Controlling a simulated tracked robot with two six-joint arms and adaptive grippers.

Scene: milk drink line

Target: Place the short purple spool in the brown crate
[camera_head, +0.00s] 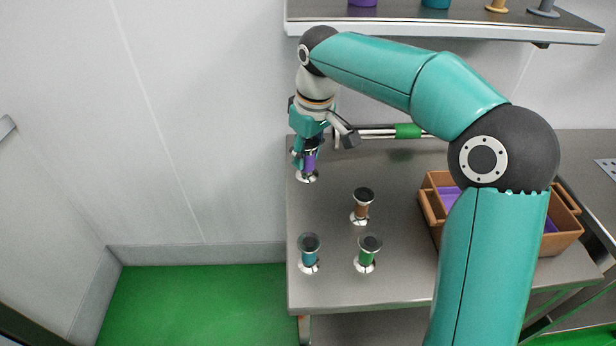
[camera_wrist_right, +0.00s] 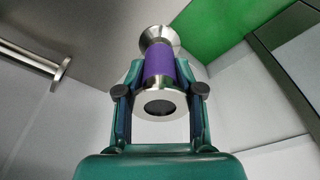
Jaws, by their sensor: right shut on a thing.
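A short purple spool (camera_head: 309,163) with metal ends is at the back left of the steel table. My right gripper (camera_head: 306,150) is shut on it from above. In the right wrist view the purple spool (camera_wrist_right: 160,75) sits between the two fingers of the right gripper (camera_wrist_right: 160,95). Whether its lower end touches the table is hard to tell. The brown crate (camera_head: 432,207) stands at the right of the table, with purple inside, partly hidden behind my right arm. My left gripper is not in view.
Brown (camera_head: 362,205), teal (camera_head: 309,254) and green (camera_head: 367,252) spools stand on the table (camera_head: 400,285) in front of the purple one. A shelf (camera_head: 400,28) with several items hangs above the back. A metal bar with a green band (camera_head: 407,131) runs along the back.

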